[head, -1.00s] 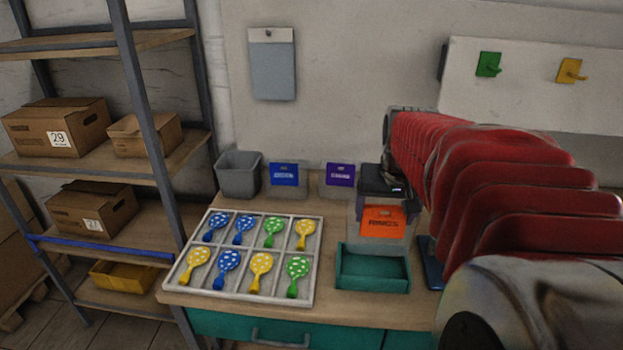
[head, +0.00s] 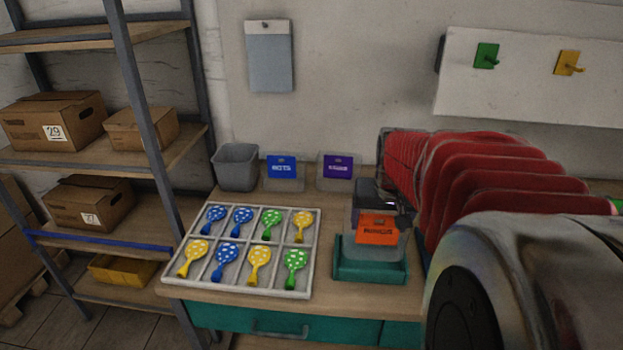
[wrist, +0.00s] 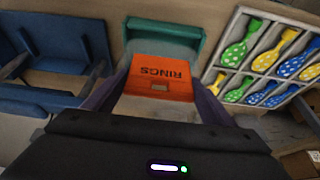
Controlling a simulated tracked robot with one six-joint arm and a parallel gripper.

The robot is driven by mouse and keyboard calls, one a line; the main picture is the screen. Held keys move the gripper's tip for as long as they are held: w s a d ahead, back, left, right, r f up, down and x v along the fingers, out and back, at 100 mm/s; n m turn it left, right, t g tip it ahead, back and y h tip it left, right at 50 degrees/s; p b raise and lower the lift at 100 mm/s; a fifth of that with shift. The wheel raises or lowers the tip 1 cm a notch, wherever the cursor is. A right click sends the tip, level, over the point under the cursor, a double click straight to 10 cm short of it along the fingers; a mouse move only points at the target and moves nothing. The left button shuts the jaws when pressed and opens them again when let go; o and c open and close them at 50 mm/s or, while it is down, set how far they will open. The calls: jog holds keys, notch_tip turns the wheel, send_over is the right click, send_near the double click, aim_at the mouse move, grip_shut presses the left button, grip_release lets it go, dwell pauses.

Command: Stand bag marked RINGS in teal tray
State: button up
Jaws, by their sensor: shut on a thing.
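The bag marked RINGS is clear with an orange label (head: 377,229); its label also shows upside down in the wrist view (wrist: 160,77). My gripper (head: 380,200) is shut on the bag from above and behind. The bag hangs upright, with its lower part at the teal tray (head: 371,272), overlapping the tray's inside in the head view. The teal tray's rim also shows behind the bag in the wrist view (wrist: 166,27). Whether the bag's bottom touches the tray floor is hidden.
Bags with blue (head: 282,168) and purple (head: 338,167) labels and a grey bin (head: 236,167) stand at the back. A blue stand (wrist: 55,52) is close beside my gripper.

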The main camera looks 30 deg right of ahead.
jog(key=shift+f, duration=2.85)
jog(key=o, duration=1.4)
jog(key=shift+c, duration=0.2)
jog(key=shift+r, duration=0.15)
jog(key=shift+s+r, duration=0.1)
jog(key=shift+r, duration=0.1)
notch_tip(320, 180, up, 6)
send_over(377, 239)
jog(key=s+a, duration=0.2)
jog(key=shift+s+d+r, duration=0.1)
jog(key=shift+d+r, duration=0.05)
jog(key=shift+r, duration=0.05)
